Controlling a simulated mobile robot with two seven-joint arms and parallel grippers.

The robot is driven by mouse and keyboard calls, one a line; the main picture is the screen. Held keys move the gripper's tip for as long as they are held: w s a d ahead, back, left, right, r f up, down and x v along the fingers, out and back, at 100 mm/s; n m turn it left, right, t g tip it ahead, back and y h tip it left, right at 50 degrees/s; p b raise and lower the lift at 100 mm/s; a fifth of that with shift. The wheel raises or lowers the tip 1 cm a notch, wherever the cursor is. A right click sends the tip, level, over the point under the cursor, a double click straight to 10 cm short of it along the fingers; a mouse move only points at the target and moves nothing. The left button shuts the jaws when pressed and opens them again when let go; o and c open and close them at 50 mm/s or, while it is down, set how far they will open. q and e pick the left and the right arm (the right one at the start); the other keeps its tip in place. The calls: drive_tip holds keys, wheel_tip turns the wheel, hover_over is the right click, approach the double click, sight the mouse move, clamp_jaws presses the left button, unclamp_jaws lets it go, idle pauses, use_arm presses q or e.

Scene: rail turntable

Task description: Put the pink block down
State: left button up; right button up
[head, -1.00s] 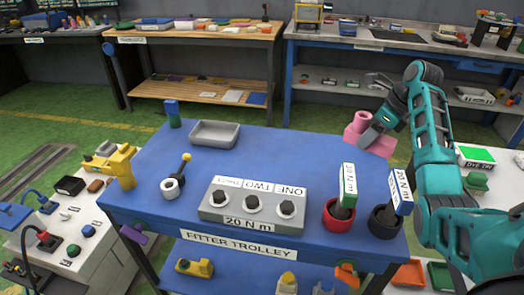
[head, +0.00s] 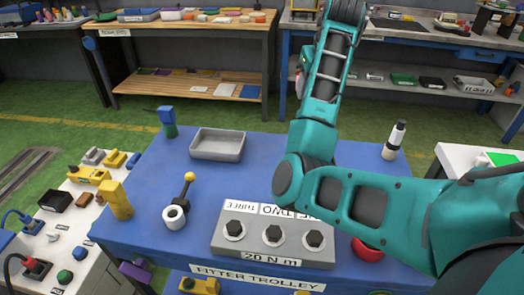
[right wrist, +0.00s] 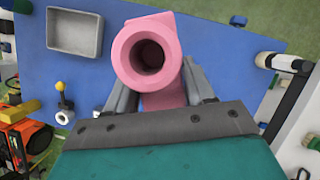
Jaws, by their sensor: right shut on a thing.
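The pink block (right wrist: 150,50), with a round, hollow socket facing the camera, shows in the right wrist view. My right gripper (right wrist: 158,88) is shut on it, with one grey finger on each side. The block appears held above the blue trolley top (right wrist: 220,50), which it partly hides. My left gripper is in neither view.
On the trolley are a grey tray (head: 218,146), a yellow-knobbed tool (head: 188,183), a grey block with several bolts (head: 272,250) and a black-and-white bottle (head: 394,141). My arm hides the trolley's right part. Open blue surface lies right of the tray.

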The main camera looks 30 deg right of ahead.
drive_tip(key=shift+w+a, duration=0.1)
drive_tip(key=shift+w, duration=0.4)
drive_tip(key=shift+w+f, duration=0.2)
wheel_tip(320, 180, down, 19)
drive_tip(key=shift+s+f, duration=0.1)
drive_tip(key=shift+f, duration=0.1)
drive_tip(key=shift+f, duration=0.15)
drive_tip(key=o, duration=1.3)
